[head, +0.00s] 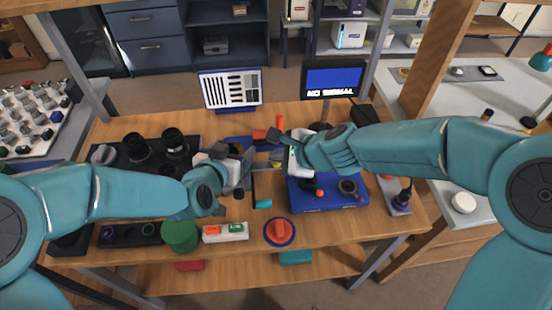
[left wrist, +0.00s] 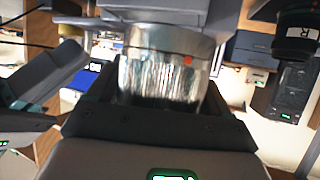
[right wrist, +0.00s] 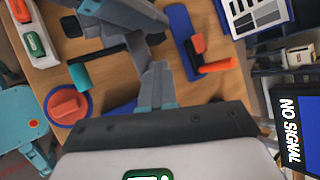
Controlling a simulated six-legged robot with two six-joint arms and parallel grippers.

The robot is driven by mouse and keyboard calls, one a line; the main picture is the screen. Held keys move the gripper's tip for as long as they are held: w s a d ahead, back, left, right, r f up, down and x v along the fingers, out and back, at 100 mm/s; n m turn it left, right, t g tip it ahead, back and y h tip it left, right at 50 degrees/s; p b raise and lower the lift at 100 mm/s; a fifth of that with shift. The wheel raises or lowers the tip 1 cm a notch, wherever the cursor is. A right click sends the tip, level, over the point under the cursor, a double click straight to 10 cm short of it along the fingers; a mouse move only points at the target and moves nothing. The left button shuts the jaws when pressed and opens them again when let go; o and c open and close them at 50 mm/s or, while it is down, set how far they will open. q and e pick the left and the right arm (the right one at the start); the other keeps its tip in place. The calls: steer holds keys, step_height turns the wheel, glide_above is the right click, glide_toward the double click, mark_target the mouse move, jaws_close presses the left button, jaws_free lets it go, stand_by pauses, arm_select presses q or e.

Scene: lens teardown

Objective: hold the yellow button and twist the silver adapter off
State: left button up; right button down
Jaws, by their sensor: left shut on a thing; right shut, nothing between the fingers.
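In the left wrist view a silver ribbed ring with a red dot, which looks like the silver adapter (left wrist: 160,78), fills the space at the jaws. My left gripper (head: 240,170) is shut on it, above the middle of the table. In the head view the adapter is mostly hidden by the gripper. My right gripper (head: 270,163) is shut and empty, just right of the left one and pointing towards it. In the right wrist view its closed fingertips (right wrist: 157,85) have nothing between them. I cannot make out the yellow button for certain.
A blue tray (head: 328,206) with small parts lies right of centre. A red knob on a blue disc (head: 278,231), a green lid (head: 180,235) and a white button box (head: 225,233) line the front edge. Dark lenses (head: 174,142) stand at left. A "NO SIGNAL" screen (head: 332,78) stands behind.

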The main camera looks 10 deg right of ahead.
arm_select(q)
steer(key=shift+n+t+y, duration=0.3)
steer(key=shift+n+y, duration=0.8)
steer(key=shift+y, duration=0.1)
steer(key=shift+a, duration=0.2)
steer(key=o, duration=1)
steer(key=shift+w, duration=0.1)
